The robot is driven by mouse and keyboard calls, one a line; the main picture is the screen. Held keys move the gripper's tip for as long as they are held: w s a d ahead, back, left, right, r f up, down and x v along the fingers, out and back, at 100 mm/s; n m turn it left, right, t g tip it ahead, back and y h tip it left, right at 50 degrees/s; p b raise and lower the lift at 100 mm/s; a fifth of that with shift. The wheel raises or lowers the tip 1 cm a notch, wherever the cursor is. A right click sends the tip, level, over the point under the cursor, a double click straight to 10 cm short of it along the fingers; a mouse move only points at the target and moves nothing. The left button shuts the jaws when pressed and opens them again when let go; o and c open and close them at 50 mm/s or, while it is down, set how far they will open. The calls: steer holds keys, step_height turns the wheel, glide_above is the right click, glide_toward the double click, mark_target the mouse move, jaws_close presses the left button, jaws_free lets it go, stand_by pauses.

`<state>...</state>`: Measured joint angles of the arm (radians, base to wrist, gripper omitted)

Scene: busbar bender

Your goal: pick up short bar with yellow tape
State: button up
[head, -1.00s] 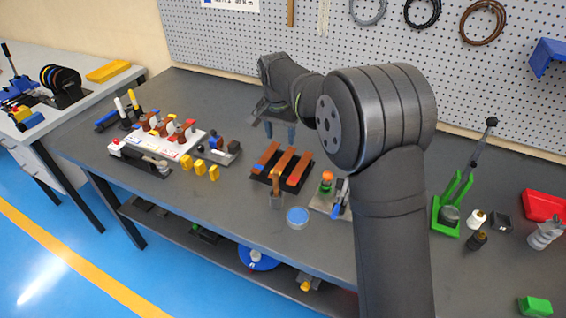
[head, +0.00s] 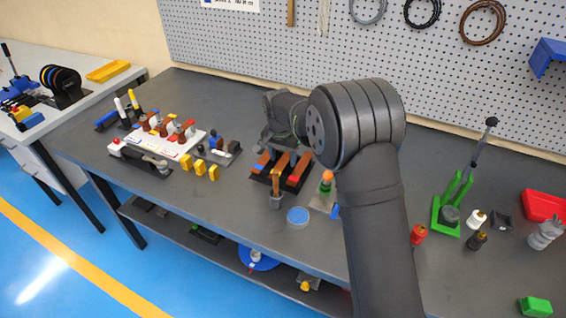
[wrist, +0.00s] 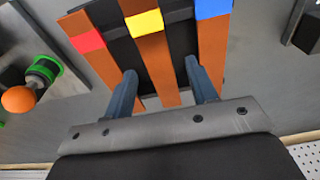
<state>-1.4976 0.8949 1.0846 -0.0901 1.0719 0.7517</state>
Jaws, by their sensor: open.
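The short bar with yellow tape (wrist: 150,50) is the middle one of three copper-coloured bars in the wrist view. It lies on a black rack (wrist: 121,50) between a red-taped bar (wrist: 88,42) and a blue-taped bar (wrist: 213,40). My gripper (wrist: 162,88) is open, with one finger on each side of the yellow-taped bar's near end. I cannot tell how far above it the fingertips are. In the head view my gripper (head: 284,148) is over the rack, and the arm hides part of the bars.
An orange-topped green item (wrist: 30,88) stands left of the rack in the wrist view. A white fixture (head: 165,140) is to the left.

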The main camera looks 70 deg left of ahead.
jaws_close()
steer(key=shift+r, duration=0.1)
